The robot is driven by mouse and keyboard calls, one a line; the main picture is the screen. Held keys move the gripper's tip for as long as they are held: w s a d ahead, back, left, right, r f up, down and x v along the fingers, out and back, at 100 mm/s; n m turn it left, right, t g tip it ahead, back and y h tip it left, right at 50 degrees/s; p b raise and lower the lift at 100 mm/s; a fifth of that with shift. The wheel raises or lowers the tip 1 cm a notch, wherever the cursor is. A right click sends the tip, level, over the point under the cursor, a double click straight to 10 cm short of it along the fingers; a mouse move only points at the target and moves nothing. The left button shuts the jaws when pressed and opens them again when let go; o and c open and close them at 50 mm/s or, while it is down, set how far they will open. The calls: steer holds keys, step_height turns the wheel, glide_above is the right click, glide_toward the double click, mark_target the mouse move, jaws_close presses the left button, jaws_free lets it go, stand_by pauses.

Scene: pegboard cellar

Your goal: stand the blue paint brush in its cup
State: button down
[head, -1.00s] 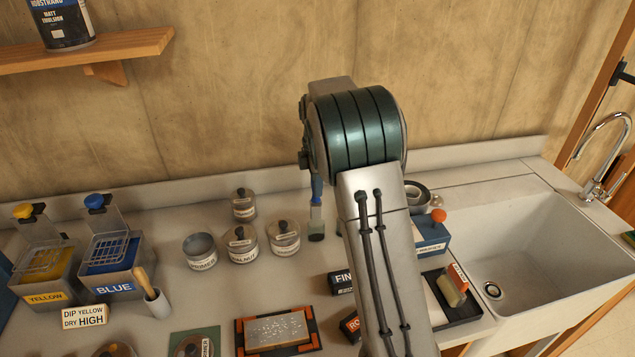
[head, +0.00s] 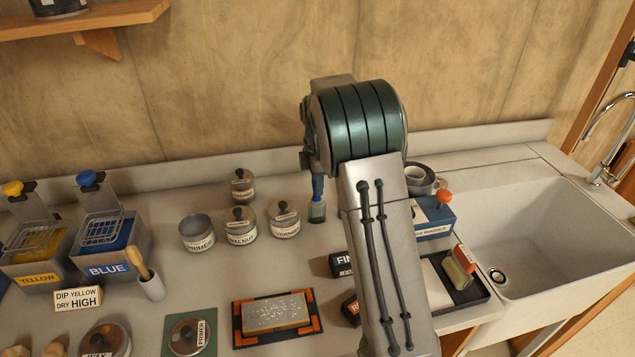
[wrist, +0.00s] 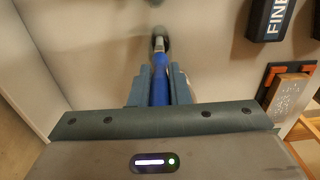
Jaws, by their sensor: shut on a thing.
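My gripper (wrist: 160,73) is shut on the blue paint brush (wrist: 159,92). The brush points away from the wrist, with its metal ferrule and dark bristle end beyond the fingers. In the head view the brush (head: 317,188) hangs roughly upright, bristles down, right of the lidded tins; most of the gripper is hidden behind my arm. I cannot tell whether its tip touches the counter. A small pale cup (head: 152,288) at left holds a wooden-handled tool. Round grey vessels (head: 424,182) stand partly hidden right of my arm. I cannot tell which cup belongs to the brush.
Left are yellow (head: 36,262) and blue (head: 112,250) dip tanks. An open primer tin (head: 197,234) and lidded tins (head: 240,228) stand mid-counter. Black boxes (head: 342,265), a blue box (head: 436,220) and a sponge tray (head: 470,293) lie near my arm. The sink (head: 540,240) is right.

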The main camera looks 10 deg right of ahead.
stand_by(0.3)
steer(key=c, duration=1.3)
jaws_free()
steer(key=shift+r, duration=0.15)
step_height(320, 180, up, 13)
steer(key=shift+b, duration=0.6)
steer(key=shift+r, duration=0.3)
